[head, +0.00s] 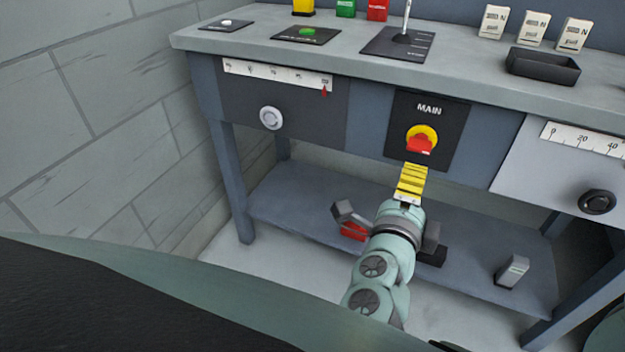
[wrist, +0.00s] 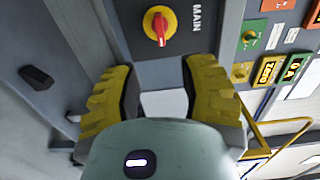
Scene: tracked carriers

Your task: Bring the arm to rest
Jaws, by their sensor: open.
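My gripper (head: 411,183) has yellow fingers and is in front of the bench, just below the red MAIN switch (head: 420,145) in the head view. In the wrist view my gripper (wrist: 160,75) is open, with a clear gap between the fingers and nothing held. The MAIN switch (wrist: 158,24) shows there beyond the gap, its red knob on a yellow ring, apart from the fingers. In the head view the fingers overlap one another, and whether they clear the panel is hard to tell.
The bench top (head: 260,48) carries buttons, a lever (head: 405,25), a black tray (head: 542,66) and several labelled cards. A lower shelf (head: 300,200) holds a grey block (head: 512,271) and a red object (head: 353,231). A brick wall (head: 90,110) stands left.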

